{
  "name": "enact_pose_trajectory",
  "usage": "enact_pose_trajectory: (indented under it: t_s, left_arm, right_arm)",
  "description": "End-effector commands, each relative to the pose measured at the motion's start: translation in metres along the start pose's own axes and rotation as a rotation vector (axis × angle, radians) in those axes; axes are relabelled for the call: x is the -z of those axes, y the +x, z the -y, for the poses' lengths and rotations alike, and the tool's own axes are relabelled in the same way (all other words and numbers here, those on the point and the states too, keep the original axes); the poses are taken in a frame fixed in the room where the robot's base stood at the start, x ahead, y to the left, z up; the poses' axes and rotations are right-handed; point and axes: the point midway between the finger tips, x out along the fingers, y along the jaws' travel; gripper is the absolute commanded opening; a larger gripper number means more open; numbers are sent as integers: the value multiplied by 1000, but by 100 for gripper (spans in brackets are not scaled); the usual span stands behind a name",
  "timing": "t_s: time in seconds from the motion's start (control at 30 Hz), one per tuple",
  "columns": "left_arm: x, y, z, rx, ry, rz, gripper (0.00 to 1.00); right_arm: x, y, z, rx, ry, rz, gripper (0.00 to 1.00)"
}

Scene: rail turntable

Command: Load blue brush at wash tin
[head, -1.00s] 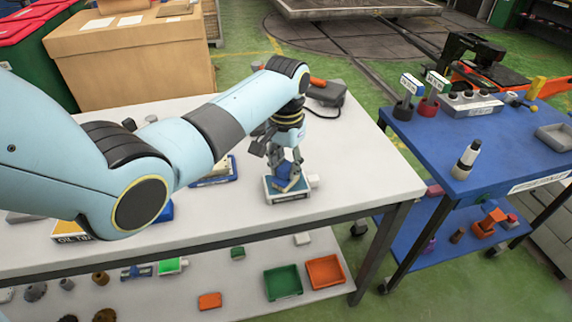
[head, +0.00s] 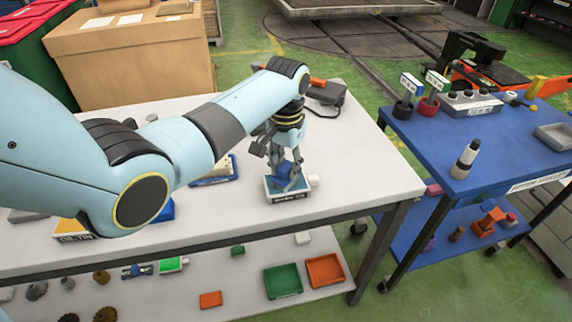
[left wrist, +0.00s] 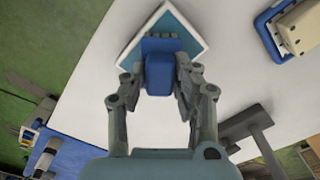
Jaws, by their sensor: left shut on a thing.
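My left gripper (head: 288,178) is shut on the blue brush (left wrist: 160,74), its fingers on both sides of the blue block. The brush is at the wash tin, a small square tray with a blue-green inside and a pale rim (left wrist: 197,52). In the head view the tin (head: 291,197) stands near the front right of the white table, with a dark label on its front. The fingers partly hide the brush in the head view, and I cannot tell whether it touches the tin's bottom. My right gripper does not show.
A blue tray with a beige block (head: 217,172) lies left of the tin, partly behind my arm. A grey device (head: 327,94) sits at the table's back. A blue cart (head: 470,130) with tools stands to the right.

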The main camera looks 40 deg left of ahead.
Motion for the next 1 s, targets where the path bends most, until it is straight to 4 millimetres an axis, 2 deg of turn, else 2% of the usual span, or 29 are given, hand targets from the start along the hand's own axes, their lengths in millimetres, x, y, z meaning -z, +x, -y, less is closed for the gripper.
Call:
enact_pose_trajectory:
  t_s: [0.27, 0.57, 0.83, 1.0]
  left_arm:
    - [-2, -2, -1, -2, 0, 5, 1]
    - [-1, -27, 0, -1, 0, 4, 1]
    - [0, -49, 0, 0, 0, 0, 1]
    - [0, -62, 0, 0, 0, 1, 1]
  right_arm:
    - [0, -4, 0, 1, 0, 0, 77]
    - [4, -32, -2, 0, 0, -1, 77]
    - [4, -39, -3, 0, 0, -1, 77]
    - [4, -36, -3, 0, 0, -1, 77]
